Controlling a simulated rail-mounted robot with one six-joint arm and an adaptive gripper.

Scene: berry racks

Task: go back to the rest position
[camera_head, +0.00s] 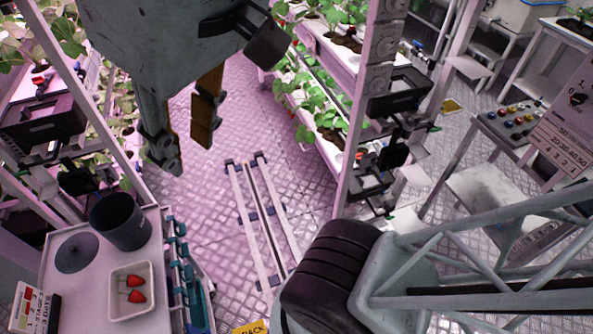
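My gripper (186,152) hangs fingers down at the upper left of the head view, over the aisle floor. Its two fingers are apart with nothing between them, so it is open and empty. It is clear of the cart and the racks. Parts of my own arm show at the top and the lower right.
A white cart (85,285) at the lower left bears a dark cup (119,222), a grey disc (76,252) and a white tray (133,265) with two strawberries (136,290). Plant racks (371,110) flank the aisle. Floor rails (262,220) run between them. A button panel (512,122) stands right.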

